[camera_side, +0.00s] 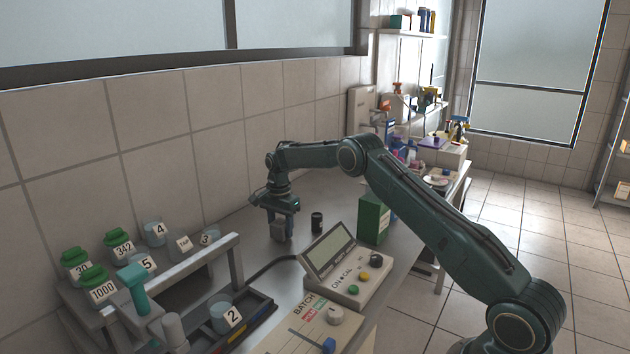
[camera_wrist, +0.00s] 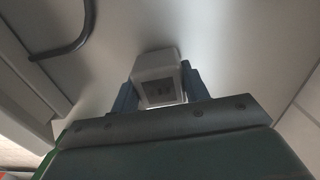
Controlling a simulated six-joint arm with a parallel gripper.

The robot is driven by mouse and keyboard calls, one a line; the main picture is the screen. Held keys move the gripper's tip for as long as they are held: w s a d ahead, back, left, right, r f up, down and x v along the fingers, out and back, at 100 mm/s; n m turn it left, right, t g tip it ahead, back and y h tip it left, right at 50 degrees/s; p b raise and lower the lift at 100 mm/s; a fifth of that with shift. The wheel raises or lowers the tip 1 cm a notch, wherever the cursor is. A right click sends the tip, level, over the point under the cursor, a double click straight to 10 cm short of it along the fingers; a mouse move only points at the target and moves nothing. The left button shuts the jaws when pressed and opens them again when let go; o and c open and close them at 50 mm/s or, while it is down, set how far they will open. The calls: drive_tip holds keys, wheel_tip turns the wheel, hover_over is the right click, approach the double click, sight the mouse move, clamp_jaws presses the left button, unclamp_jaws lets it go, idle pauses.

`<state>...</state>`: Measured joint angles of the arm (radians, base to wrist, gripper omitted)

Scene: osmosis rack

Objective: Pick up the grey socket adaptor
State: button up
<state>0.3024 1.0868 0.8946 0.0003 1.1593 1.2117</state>
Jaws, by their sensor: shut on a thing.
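My gripper (camera_side: 281,218) points down over the bench in the side view, near the tiled wall. Its two blue fingers also show in the wrist view (camera_wrist: 158,88). They are shut on the grey socket adaptor (camera_wrist: 156,66), a pale boxy piece with a darker face turned to the camera. In the side view the adaptor (camera_side: 279,231) shows as a small grey block between the fingers. I cannot tell whether its lower end touches the bench.
A small black cylinder (camera_side: 317,222) stands just right of my gripper. A meter with a screen (camera_side: 333,249) and a green box (camera_side: 374,217) are farther right. A rack frame (camera_side: 185,273) with numbered cups and green-capped bottles is at left. A dark cable (camera_side: 270,269) lies on the bench.

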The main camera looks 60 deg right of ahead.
sight(280, 222)
wheel_tip(280, 222, up, 19)
idle(0.7)
drive_tip(key=shift+r, duration=0.1)
idle(0.5)
